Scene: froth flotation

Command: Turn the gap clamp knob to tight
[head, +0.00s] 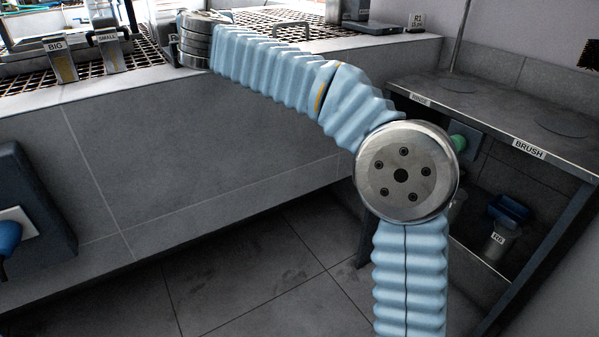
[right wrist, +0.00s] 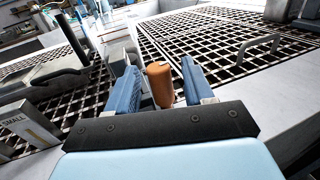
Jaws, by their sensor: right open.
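In the right wrist view an orange-brown upright cylinder (right wrist: 160,86) stands between the two blue fingers of my right gripper (right wrist: 159,67). It may be the gap clamp knob, but no label or tight mark is readable on it. The gripper is open, with a gap visible at least on the right side of the cylinder; contact on the left side cannot be judged. The lower part of the cylinder is hidden behind the gripper's dark front edge. In the head view only my right arm shows, reaching to the upper left. My left gripper is not in view.
Black grating (right wrist: 215,45) covers the bench around the gripper, with a metal handle (right wrist: 258,47) at right. Holders labelled BIG (head: 61,62) and SMALL (head: 111,52) stand at the bench's left. A dark shelf labelled BRUSH (head: 495,103) stands at right. The floor (head: 240,270) is clear.

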